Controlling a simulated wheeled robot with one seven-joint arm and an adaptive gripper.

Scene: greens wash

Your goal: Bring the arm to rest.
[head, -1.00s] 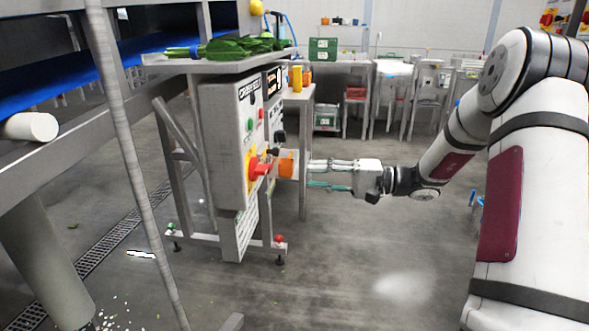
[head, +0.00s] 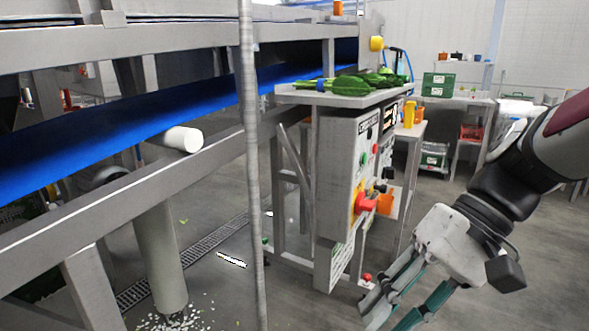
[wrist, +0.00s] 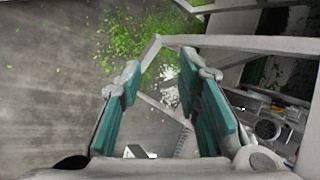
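My gripper (head: 398,297) shows at the lower right of the head view, in front of and to the right of the control box (head: 345,165), pointing down and to the left. Its teal-padded fingers stand apart with nothing between them. The wrist view also shows my gripper (wrist: 165,95) open and empty, above the floor. The box carries a red and yellow rotary switch (head: 364,203) and an orange piece (head: 386,203) beside it. The fingers are apart from the box. My upper arm is mostly outside the head view.
A blue conveyor belt (head: 120,135) in a steel frame fills the left. Leafy greens (head: 365,83) lie on the shelf above the box. A thin post (head: 251,180) stands in front. Green crates (head: 437,85) stand behind. White and green scraps litter the floor (wrist: 50,60).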

